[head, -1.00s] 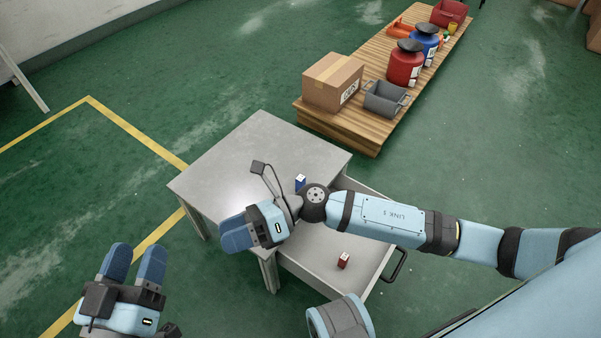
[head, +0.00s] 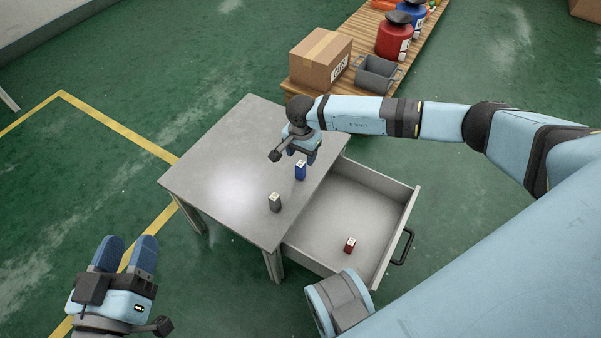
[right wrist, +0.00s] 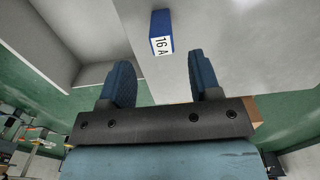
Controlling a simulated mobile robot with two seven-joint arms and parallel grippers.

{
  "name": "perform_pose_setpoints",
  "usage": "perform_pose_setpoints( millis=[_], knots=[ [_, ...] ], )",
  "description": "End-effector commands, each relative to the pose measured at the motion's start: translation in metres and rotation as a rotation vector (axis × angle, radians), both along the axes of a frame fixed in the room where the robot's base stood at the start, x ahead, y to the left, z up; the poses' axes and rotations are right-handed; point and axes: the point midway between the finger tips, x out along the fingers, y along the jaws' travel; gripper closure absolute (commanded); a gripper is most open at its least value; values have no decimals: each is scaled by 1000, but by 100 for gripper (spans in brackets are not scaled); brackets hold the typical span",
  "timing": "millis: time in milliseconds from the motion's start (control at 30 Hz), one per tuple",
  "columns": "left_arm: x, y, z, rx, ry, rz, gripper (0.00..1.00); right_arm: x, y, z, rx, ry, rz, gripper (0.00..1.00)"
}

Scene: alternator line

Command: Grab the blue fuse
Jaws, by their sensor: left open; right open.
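The blue fuse (head: 300,171) stands upright on the grey table top (head: 222,160), close to the edge above the open drawer. In the right wrist view the blue fuse (right wrist: 161,32) shows a white "16 A" label and lies beyond the fingertips, between their lines. My right gripper (head: 312,156) is open and empty, pointing down just behind the fuse in the head view; its two blue fingers (right wrist: 160,80) are spread in the wrist view. My left gripper (head: 128,248) is open and empty at the lower left, away from the table.
A grey fuse (head: 275,203) stands on the table nearer the front. A red fuse (head: 350,244) is in the open drawer (head: 325,222). A wooden pallet behind holds a cardboard box (head: 320,60), a grey bin (head: 375,74) and a red canister (head: 394,40).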

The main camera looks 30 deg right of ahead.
Motion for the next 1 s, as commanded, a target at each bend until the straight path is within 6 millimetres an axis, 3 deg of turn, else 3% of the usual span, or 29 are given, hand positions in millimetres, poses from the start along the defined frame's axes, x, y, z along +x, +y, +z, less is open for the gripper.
perform_pose_setpoints(
  millis=[267,467,600,833,1000],
  knots=[
    [-1,-1,-12,15,30,-11,47,0,0,-21,1,0,-1,43],
    [0,-2,-35,52,76,-33,47,1,3,-50,3,1,-2,43],
    [4,1,-33,81,30,-30,47,1,2,-66,2,0,-1,43],
    [5,2,-30,88,19,-28,47,1,2,-67,2,0,-1,43],
    [5,2,-30,87,18,-29,47,1,2,-66,3,-1,-1,79]
  ],
)
